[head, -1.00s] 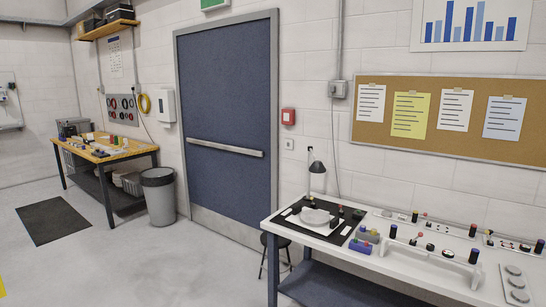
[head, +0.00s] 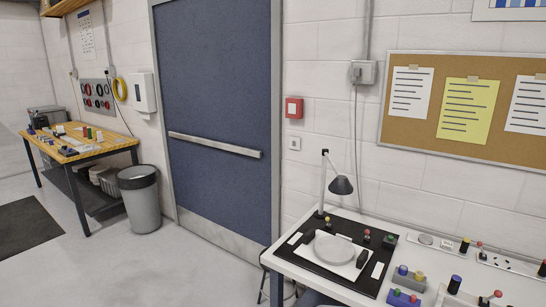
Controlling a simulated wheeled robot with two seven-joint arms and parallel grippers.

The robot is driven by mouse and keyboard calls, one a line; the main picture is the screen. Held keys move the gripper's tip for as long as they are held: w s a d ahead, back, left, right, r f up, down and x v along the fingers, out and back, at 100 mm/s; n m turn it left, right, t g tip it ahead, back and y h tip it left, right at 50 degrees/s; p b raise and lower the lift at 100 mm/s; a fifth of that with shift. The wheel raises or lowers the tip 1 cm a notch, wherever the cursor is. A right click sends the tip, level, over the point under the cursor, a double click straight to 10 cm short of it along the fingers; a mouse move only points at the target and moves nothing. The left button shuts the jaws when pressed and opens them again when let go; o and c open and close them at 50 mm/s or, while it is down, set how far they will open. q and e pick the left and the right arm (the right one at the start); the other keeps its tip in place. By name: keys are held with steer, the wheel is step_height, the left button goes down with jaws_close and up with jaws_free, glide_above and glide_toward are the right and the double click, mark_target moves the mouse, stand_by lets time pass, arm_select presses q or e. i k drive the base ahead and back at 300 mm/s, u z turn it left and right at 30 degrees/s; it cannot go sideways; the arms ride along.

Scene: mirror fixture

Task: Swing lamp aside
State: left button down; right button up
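The desk lamp (head: 341,185) stands at the back left of the white workbench, by the wall. It has a dark cone shade and a thin light-grey jointed arm rising from a dark base. The shade hangs over the back of a black mat (head: 309,266). On the mat lies a white plate with a round grey disc (head: 334,247), with a dark upright block (head: 363,258) at its right. The shade is behind and above the disc in this view. Neither of my grippers shows.
The white workbench (head: 434,258) carries blue blocks with knobs (head: 407,279) and small panels to the right of the mat. A stool is partly hidden at its left end. A grey bin (head: 141,205) and a wooden table (head: 85,151) stand left of the blue door (head: 215,110). The floor before the door is clear.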

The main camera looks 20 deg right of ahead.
mark_target(340, 185)
steer(key=z, duration=0.4)
steer(key=i, duration=1.4)
steer(key=z, duration=1.45)
steer(key=i, duration=0.5)
steer(key=z, duration=0.55)
